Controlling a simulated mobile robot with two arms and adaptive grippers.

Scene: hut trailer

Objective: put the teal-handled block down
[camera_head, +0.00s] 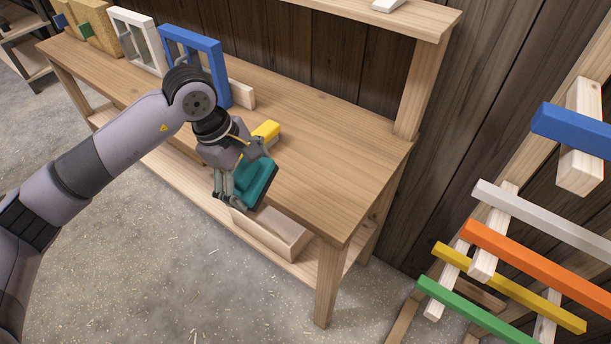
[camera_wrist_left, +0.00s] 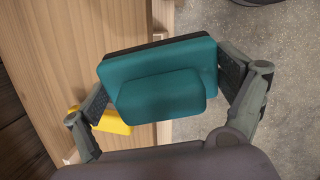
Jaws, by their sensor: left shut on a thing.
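The teal-handled block (camera_head: 257,182) is a teal slab with a raised teal grip and a dark layer on its far face. My left gripper (camera_head: 238,186) is shut on it, near the front edge of the wooden workbench (camera_head: 330,160). In the left wrist view the teal block (camera_wrist_left: 160,75) sits between the two fingers of the left gripper (camera_wrist_left: 165,95), over the bench edge, partly above the floor. I cannot tell its exact height above the bench top. My right gripper is not in view.
A yellow block (camera_head: 267,130) lies on the bench just behind the gripper. Blue (camera_head: 222,72) and white (camera_head: 140,40) frames stand at the back left. The bench's right part is clear. Coloured bars (camera_head: 540,265) fill the right side.

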